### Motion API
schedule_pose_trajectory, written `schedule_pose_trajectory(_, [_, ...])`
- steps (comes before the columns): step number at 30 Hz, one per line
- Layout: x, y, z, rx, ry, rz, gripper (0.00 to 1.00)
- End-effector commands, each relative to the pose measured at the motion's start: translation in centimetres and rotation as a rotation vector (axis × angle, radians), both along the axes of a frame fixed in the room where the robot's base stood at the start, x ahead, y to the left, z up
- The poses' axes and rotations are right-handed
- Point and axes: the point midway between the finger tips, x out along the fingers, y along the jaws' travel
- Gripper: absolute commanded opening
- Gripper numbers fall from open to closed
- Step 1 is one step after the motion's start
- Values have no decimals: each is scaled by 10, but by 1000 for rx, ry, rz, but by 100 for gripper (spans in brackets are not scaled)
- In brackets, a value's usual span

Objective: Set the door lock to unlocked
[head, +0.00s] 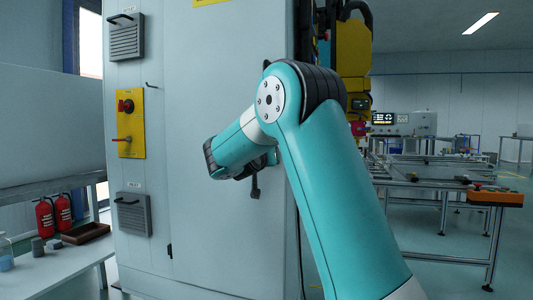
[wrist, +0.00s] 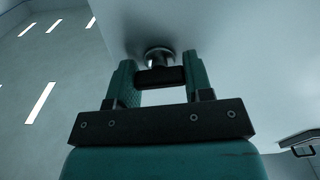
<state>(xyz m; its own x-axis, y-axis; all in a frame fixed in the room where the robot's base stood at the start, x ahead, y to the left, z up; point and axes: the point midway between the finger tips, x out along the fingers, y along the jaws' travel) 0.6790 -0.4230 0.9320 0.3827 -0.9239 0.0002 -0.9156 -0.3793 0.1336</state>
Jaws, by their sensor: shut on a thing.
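In the wrist view a dark bar-shaped handle (wrist: 160,77) stands on a round metal base (wrist: 158,54) on the pale cabinet door (wrist: 230,55); I take it to be the door lock. My gripper (wrist: 157,64) has its two teal fingers on either side of this handle and is shut on it. The bar lies roughly crosswise between the fingers. No lock marking is readable. In the head view my arm reaches to the front of the tall grey cabinet (head: 215,80), and the fingers and the lock are mostly hidden behind my arm.
A yellow plate (head: 131,145) with a red knob and a red lever is on the cabinet's left side, between two vented boxes with handles (head: 127,37) (head: 134,214). A shelf with fire extinguishers (head: 45,218) stands at left. Worktables (head: 430,173) stand at right.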

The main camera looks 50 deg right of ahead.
Motion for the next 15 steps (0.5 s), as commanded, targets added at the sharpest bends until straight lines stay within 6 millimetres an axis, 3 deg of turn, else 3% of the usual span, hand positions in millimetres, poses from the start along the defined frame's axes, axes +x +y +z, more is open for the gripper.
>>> schedule_pose_trajectory(15, [0, 0, 4, -179, 438, -1, 23])
